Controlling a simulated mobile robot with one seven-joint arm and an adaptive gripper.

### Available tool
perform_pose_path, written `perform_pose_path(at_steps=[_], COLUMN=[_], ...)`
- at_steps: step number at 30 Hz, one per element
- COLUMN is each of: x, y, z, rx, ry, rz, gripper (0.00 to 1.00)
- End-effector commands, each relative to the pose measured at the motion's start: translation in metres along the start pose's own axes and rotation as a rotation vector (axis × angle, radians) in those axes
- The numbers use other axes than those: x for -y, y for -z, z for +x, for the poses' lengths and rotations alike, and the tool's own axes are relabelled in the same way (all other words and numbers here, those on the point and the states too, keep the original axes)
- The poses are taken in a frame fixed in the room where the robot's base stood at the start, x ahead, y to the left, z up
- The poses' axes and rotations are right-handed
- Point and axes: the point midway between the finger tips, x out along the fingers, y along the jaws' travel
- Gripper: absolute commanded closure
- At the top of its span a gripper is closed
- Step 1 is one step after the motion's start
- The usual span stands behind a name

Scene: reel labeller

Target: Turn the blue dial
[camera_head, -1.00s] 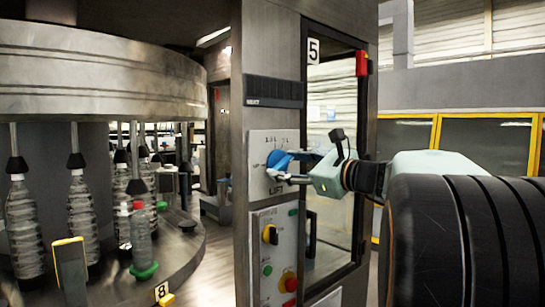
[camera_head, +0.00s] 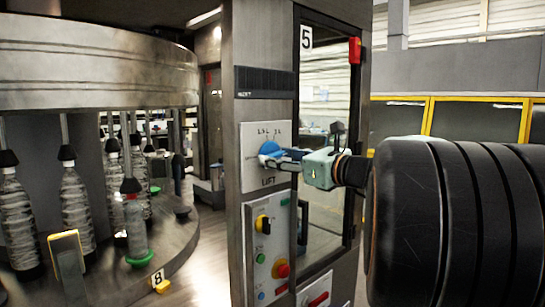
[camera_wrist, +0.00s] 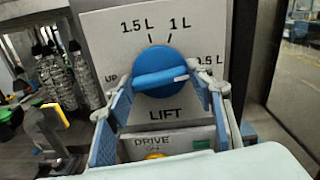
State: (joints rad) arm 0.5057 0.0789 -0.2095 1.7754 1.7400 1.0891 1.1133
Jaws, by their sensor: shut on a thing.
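The blue dial (camera_wrist: 160,68) is on a light grey panel (camera_wrist: 105,42), above the word LIFT. Its raised grip bar lies nearly level, with a white mark at its right end, towards the 0.5 L label. Labels 1.5 L and 1 L stand above it. My gripper (camera_wrist: 161,82) is shut on the dial, one finger at each end of the bar in the wrist view. In the head view the dial (camera_head: 269,149) shows at the left of my gripper (camera_head: 278,160), which reaches in from the right and partly hides it.
Below is a control panel with a yellow-black switch (camera_head: 263,224) and a red knob (camera_head: 281,268). A glazed door (camera_head: 325,130) marked 5 stands to the right. A bottle carousel (camera_head: 95,65) fills the left.

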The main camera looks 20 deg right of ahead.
Motion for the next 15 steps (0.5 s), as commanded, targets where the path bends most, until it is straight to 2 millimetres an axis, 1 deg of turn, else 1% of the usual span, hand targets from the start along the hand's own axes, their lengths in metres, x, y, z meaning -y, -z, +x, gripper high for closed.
perform_pose_path(at_steps=[5, 6, 10, 15], x=[0.0001, 0.0001, 0.0001, 0.0001], y=[0.0001, 0.0001, 0.0001, 0.0001], z=[0.0000, 0.0000, 0.0000, 0.0000], rx=[0.000, 0.000, 0.000, 0.000], ry=[0.000, 0.000, 0.000, 0.000], rz=[0.000, 0.000, -0.001, -0.001], gripper=[0.76, 0.49, 0.35, 0.34])
